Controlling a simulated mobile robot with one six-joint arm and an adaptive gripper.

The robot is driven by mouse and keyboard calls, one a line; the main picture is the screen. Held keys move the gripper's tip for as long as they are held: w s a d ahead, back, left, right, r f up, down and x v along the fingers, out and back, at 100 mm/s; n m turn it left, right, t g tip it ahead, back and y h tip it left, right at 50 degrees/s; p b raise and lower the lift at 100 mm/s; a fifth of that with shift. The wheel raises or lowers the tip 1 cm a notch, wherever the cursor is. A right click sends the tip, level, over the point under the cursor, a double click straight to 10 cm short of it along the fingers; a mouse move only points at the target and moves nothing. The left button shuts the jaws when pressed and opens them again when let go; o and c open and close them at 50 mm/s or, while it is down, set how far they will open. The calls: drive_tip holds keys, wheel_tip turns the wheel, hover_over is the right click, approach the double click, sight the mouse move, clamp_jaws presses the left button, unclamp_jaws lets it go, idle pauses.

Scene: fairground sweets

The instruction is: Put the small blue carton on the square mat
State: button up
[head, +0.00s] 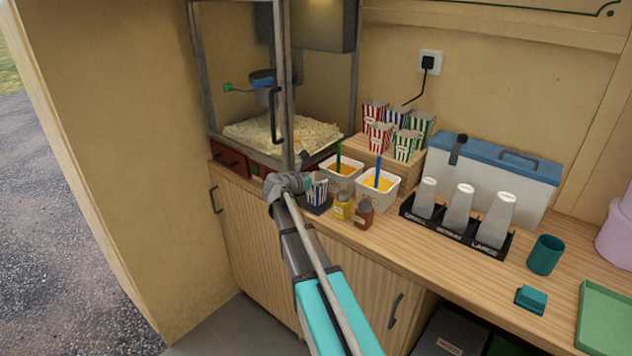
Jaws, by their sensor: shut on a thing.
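The small blue carton (318,189), with blue and white stripes, is upright at the front edge of the counter, left of the two white tubs. The dark square mat (319,210) is directly beneath it. I cannot tell whether the carton's base touches the mat or is just above it. My gripper (308,184) reaches the carton from the left and is shut on it. My gripper and wrist hide the carton's left side and part of the mat.
White tubs (342,174) (378,188) with coloured handles, a yellow jar (343,207) and a brown jar (364,214) stand close on the right. The popcorn cabinet (285,80) is behind. Red and green striped cartons (380,137) stand on a wooden step.

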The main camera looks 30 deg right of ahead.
drive_tip(key=shift+f, duration=0.15)
drive_tip(key=o, duration=0.6)
drive_tip(key=shift+s+a+r, duration=0.25)
drive_tip(key=shift+a+r, duration=0.1)
drive_tip(key=shift+a, duration=0.1)
drive_tip(key=p+v, duration=0.3)
drive_tip(key=v, duration=0.8)
drive_tip(key=shift+p, duration=0.3)
drive_tip(key=shift+f, duration=0.1)
